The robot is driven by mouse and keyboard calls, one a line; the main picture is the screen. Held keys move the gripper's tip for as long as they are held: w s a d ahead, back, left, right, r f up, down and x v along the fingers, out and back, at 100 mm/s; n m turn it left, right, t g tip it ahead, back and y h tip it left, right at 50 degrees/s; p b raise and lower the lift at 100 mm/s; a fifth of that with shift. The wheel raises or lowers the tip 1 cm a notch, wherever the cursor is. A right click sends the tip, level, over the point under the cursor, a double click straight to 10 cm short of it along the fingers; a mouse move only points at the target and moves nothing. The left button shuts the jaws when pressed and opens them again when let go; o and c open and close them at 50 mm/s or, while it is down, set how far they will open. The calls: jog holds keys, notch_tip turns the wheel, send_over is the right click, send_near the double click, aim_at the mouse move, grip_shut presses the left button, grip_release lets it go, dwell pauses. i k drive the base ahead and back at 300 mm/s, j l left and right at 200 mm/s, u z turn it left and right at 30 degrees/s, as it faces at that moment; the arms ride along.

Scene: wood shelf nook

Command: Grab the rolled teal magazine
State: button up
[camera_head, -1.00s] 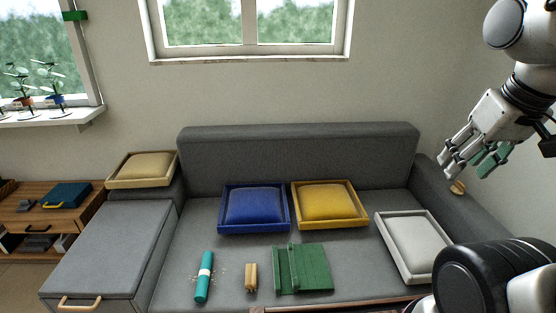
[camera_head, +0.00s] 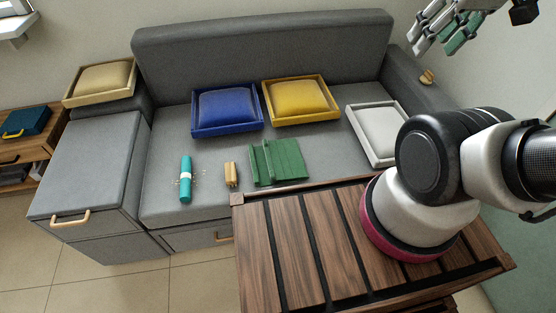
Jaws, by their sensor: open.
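The rolled teal magazine (camera_head: 186,188) lies on the left part of the grey sofa seat, near its front edge. It is a teal tube with a pale band around its middle, and small light crumbs lie beside it. My gripper (camera_head: 446,38) is at the top right edge of the view, above the sofa's right arm. Its fingers are spread open and empty, far from the magazine. Part of the gripper is cut off by the frame's top edge.
A small tan block (camera_head: 232,174) and a green slatted stand (camera_head: 285,160) sit right of the magazine. Behind are a blue cushion tray (camera_head: 199,131), a yellow cushion tray (camera_head: 333,116) and a white tray (camera_head: 359,140). A grey drawer unit (camera_head: 90,165) stands left.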

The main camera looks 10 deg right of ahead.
aim_at(185, 175)
jog(key=i+j+u, duration=0.2)
jog(key=j, duration=0.2)
jog(key=i+j+u, duration=0.2)
jog(key=j, duration=0.2)
jog(key=i+j+u, duration=0.2)
jog(key=j, duration=0.15)
jog(key=k, duration=0.1)
